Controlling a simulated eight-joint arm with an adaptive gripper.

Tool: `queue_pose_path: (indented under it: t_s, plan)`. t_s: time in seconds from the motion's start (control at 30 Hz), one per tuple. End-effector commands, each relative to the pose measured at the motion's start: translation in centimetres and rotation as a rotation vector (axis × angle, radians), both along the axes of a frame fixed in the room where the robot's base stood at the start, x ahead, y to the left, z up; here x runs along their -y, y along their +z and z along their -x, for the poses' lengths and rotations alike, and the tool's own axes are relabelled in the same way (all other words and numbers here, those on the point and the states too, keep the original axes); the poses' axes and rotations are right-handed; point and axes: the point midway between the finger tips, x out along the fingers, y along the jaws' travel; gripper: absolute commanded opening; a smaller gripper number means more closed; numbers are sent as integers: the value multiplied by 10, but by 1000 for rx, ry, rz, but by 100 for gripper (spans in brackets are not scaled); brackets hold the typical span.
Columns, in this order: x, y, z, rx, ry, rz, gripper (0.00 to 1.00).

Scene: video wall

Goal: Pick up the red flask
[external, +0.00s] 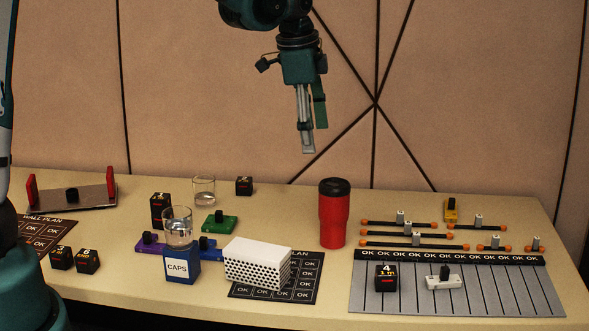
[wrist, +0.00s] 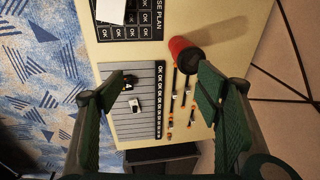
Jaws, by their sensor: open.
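The red flask (external: 334,218) has a black lid and stands upright on the table, right of centre in the external view. It also shows in the wrist view (wrist: 178,46), near the top and just left of my right-hand finger. My gripper (external: 307,150) hangs in the air above and to the left of the flask, well clear of the table. In the wrist view my gripper (wrist: 160,95) has its two green fingers wide apart with nothing held between them.
A white perforated box (external: 257,264) and a blue CAPS holder (external: 181,262) with a glass stand left of the flask. Orange-tipped rods (external: 405,245) and a grey striped board (external: 500,290) lie to its right. Another glass (external: 204,190) stands further back. The wall is behind the table.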

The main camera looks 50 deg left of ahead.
Motion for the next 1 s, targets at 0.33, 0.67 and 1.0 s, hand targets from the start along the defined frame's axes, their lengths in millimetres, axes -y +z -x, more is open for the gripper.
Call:
queue_pose_path:
  t_s: [0.33, 0.67, 1.0]
  plan:
    - [-17, -46, -46, -65, -114, -13, 64]
    - [-33, -98, -84, -126, -225, -19, 64]
    - [-47, -148, -110, -179, -325, -17, 64]
